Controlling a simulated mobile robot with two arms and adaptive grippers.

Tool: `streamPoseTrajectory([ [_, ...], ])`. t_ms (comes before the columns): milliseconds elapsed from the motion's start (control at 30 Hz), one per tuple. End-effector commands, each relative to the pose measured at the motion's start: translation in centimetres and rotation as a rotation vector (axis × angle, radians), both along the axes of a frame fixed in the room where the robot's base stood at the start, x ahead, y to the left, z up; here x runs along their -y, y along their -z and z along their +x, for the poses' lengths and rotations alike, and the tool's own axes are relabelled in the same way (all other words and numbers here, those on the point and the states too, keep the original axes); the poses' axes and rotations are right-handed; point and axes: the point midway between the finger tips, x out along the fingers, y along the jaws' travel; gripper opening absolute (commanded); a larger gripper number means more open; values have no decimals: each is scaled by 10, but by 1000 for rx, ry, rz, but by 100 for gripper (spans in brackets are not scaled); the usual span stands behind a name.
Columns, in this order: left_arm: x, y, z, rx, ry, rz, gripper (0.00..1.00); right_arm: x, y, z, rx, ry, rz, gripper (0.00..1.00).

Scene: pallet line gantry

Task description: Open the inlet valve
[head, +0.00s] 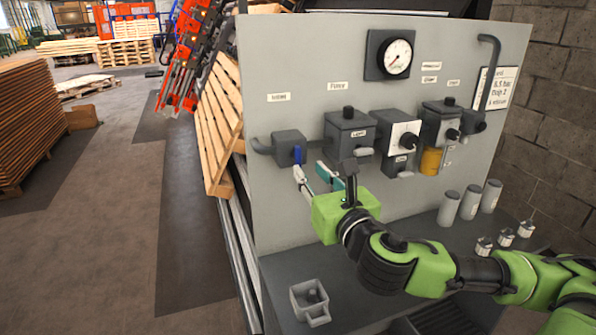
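The inlet valve (285,147) looks to be the small grey box with a pipe at the left of the grey panel, under a small label too blurred to read with certainty. Its blue lever (298,154) hangs down on the box's front right. My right gripper (309,169) is in front of the panel, just below and right of the lever. Its two fingers are spread apart with nothing seen between them. I cannot tell whether the left finger touches the lever. My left gripper is out of view.
Other grey boxes (347,135) with knobs, a gauge (397,57) and a yellow cup (431,161) are on the panel right of the valve. Grey cylinders (448,208) and a small open box (310,301) stand on the shelf. A wooden pallet (218,125) leans at left.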

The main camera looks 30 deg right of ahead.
Motion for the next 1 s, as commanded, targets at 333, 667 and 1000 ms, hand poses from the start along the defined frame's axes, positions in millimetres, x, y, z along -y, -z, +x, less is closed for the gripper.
streamPoseTrajectory([
  [333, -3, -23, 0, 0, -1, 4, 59, 15, -3, 60, 2, 2, 3, 26],
  [667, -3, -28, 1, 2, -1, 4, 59, 19, 0, 80, 0, 0, 0, 26],
  [1000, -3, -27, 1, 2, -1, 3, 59, 19, 0, 81, 0, 0, 0, 0],
])
